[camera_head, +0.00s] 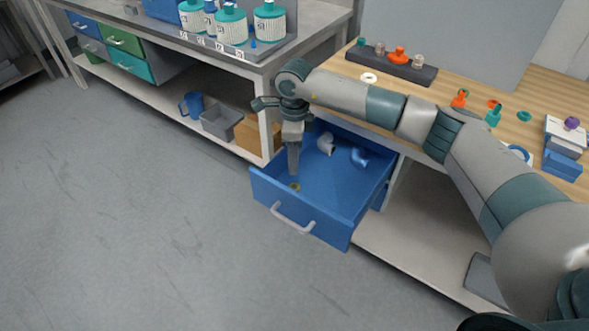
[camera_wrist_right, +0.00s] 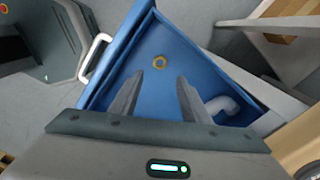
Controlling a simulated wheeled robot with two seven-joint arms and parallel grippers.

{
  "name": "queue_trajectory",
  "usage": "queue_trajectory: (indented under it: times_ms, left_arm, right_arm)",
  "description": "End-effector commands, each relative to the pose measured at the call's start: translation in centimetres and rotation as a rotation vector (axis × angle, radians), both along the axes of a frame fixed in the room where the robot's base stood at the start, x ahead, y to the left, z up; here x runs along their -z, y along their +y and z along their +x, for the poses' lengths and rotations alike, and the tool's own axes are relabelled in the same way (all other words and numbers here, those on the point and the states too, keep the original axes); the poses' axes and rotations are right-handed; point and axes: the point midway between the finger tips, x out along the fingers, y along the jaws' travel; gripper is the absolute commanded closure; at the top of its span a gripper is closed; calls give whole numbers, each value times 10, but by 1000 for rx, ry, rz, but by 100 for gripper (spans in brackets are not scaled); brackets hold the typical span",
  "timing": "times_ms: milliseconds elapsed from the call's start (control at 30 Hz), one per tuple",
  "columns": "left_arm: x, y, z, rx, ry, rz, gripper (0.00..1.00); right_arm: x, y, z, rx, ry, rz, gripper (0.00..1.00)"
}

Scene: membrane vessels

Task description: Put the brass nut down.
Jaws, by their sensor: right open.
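The brass nut (camera_head: 294,187) lies on the floor of the open blue drawer (camera_head: 344,231), near its front left corner. It also shows in the right wrist view (camera_wrist_right: 159,62), just beyond the fingertips and apart from them. My right gripper (camera_head: 293,173) points down into the drawer above the nut. In the right wrist view its two fingers (camera_wrist_right: 171,78) are spread with nothing between them. My left gripper is not in view.
The wooden worktop (camera_head: 455,75) above holds small fittings and a dark rack (camera_head: 398,67). A grey bin (camera_head: 221,121) stands on the left bench's lower shelf.

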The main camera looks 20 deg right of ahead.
Motion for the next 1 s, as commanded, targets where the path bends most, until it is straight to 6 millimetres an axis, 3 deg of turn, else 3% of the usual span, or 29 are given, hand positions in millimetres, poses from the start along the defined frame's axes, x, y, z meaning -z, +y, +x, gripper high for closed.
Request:
queue_trajectory:
  times_ms: [200,767,1000]
  left_arm:
    - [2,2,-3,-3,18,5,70]
    - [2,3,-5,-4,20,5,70]
    - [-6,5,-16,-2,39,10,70]
  right_arm:
    - [-14,0,0,0,-1,-1,57]
    - [-16,0,0,0,0,-1,57]
    - [-37,0,0,0,0,0,57]
